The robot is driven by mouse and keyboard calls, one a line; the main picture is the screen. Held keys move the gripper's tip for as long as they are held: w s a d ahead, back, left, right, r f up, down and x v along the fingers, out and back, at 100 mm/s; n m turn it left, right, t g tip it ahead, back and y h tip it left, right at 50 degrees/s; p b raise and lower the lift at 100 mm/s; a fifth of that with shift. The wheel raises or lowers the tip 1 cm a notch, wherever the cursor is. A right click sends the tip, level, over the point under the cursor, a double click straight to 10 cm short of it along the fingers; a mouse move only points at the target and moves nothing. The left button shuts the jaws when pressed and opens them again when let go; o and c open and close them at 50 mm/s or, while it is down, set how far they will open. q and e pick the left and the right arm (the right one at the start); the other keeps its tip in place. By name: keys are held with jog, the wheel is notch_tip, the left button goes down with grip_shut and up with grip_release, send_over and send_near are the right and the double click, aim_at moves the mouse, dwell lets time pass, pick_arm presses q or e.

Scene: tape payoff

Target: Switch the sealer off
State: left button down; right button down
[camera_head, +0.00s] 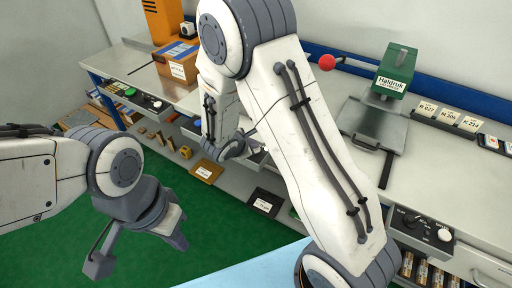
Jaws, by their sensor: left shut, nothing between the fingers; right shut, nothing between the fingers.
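I cannot tell for sure which machine is the sealer. A control panel with black dials and a white knob (421,228) is on the bench front at the lower right. Another panel with a green button (142,98) is on the bench front at the left. My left gripper (100,266) is shut and empty, over the green floor, apart from both panels. My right gripper (236,150) is shut and empty, near the bench's front edge, between the panels. My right arm hides the middle of the bench.
A green press (396,66) labelled Haldruk stands by a grey plate (372,125), with a red ball handle (327,62) to its left. Labelled items lie on the lower shelf.

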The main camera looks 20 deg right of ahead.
jog(key=shift+f, duration=0.2)
dwell(0.3)
jog(key=shift+r, duration=0.75)
notch_tip(320, 180, up, 6)
jog(key=p, duration=0.4)
dwell(0.4)
